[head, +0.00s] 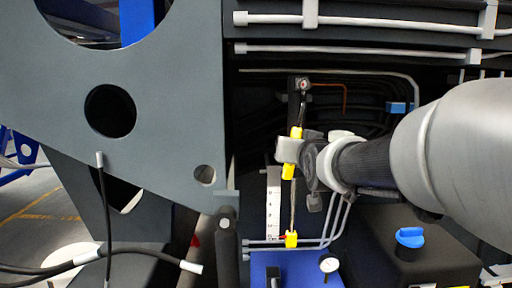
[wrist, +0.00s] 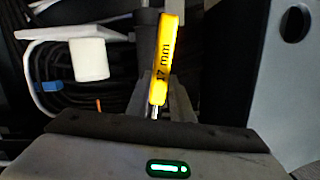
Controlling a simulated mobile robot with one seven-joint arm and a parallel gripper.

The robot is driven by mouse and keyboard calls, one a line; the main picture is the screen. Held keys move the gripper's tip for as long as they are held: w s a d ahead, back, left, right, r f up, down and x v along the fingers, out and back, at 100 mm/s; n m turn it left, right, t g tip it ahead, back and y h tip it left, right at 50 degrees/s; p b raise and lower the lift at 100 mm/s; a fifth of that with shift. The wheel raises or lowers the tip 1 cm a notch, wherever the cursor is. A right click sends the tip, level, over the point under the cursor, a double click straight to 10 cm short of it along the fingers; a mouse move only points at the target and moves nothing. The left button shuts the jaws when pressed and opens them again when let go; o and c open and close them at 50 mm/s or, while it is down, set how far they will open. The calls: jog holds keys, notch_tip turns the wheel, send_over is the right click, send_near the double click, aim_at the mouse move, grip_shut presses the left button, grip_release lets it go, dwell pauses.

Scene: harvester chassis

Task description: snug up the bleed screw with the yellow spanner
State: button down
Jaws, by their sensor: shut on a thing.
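The yellow spanner (head: 297,132) is in my gripper (head: 289,150), standing roughly upright in the head view. Yellow shows above and below the pale finger that crosses it. In the wrist view the yellow handle (wrist: 166,58) is marked "17 mm", and a bit of bare metal shows at its near end by the jaws. A small round metal fitting (head: 303,85), which looks like the bleed screw, sits above the spanner at the top of a dark block. The head view does not show whether a spanner end touches it. The jaws are partly hidden.
A large grey plate (head: 150,140) with holes stands left. Grey pipes (head: 365,22) run across the top. Below are a blue block (head: 300,272), a gauge (head: 329,264), a yellow-ended rod (head: 291,239) and a blue knob (head: 410,238).

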jog(key=shift+w, duration=0.25)
dwell(0.6)
jog(key=shift+w, duration=0.8)
jog(key=shift+a, duration=0.1)
jog(key=a+m, duration=0.1)
jog(key=a+r+m+y, duration=0.1)
jog(key=a, duration=0.1)
jog(key=shift+b, duration=0.3)
jog(key=shift+a+r, duration=0.1)
jog(key=shift+a+r+m, duration=0.4)
jog(key=shift+a+m, duration=0.25)
jog(key=shift+a, duration=0.05)
jog(key=shift+a+r+m, duration=0.4)
jog(key=shift+a+m, duration=0.25)
jog(key=shift+a, duration=0.05)
